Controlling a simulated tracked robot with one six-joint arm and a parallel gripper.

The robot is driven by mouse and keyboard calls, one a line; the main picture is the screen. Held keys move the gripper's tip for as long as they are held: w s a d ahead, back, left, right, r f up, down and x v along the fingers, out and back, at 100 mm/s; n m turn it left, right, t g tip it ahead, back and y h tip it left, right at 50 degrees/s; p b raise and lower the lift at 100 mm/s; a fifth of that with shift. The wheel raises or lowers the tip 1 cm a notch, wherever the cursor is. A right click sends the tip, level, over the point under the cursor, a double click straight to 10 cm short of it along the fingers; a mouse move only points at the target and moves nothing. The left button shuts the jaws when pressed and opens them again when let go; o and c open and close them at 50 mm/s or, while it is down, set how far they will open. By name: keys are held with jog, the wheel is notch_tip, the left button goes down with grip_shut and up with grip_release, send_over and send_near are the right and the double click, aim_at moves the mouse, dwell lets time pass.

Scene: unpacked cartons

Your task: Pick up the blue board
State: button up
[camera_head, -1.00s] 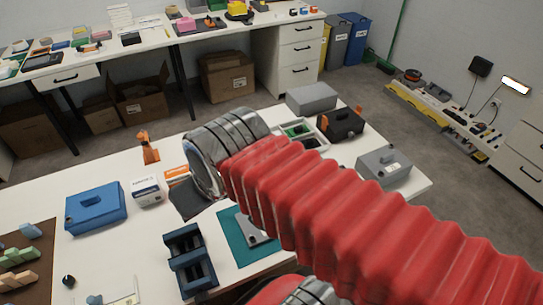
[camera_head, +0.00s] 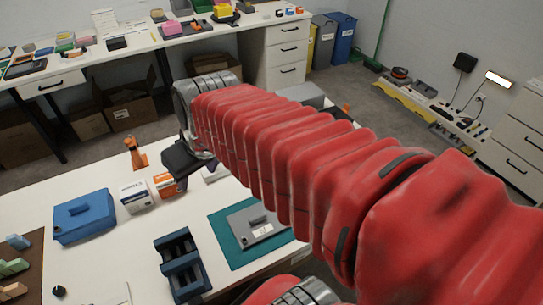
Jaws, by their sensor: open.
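My gripper (camera_head: 184,164) shows as a dark shape below the metal wrist, above the table and behind the white and orange boxes. It is open, but its fingertips are partly hidden and small. It is apart from the blue piece, to its right and farther back. I see nothing held between the fingers.
A white box (camera_head: 137,196) and an orange box (camera_head: 166,185) stand between the blue piece and my gripper. A dark blue rack (camera_head: 181,268) is in front. A grey plate (camera_head: 257,229) lies on a teal mat (camera_head: 222,228). An orange figure (camera_head: 135,154) stands behind.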

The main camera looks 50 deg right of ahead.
jog(key=w+d+f+m, duration=0.15)
jog(key=w+d, duration=0.25)
jog(key=d, duration=0.5)
jog(key=w+d+f, duration=0.3)
jog(key=w+d, duration=0.1)
jog(key=d, duration=0.4)
jog(key=d+f, duration=0.4)
jog(key=d, duration=0.4)
jog(key=s+d+f+g, duration=0.1)
jog(key=d+f, duration=0.3)
jog(key=d, duration=0.5)
jog(key=shift+s+d+m+h, duration=0.2)
jog(key=shift+s+m+h, duration=0.05)
jog(key=shift+m+h, duration=0.15)
jog(key=shift+f, duration=0.15)
jog(key=x, duration=0.8)
jog(key=shift+w+f, duration=0.15)
jog(key=shift+f, duration=0.05)
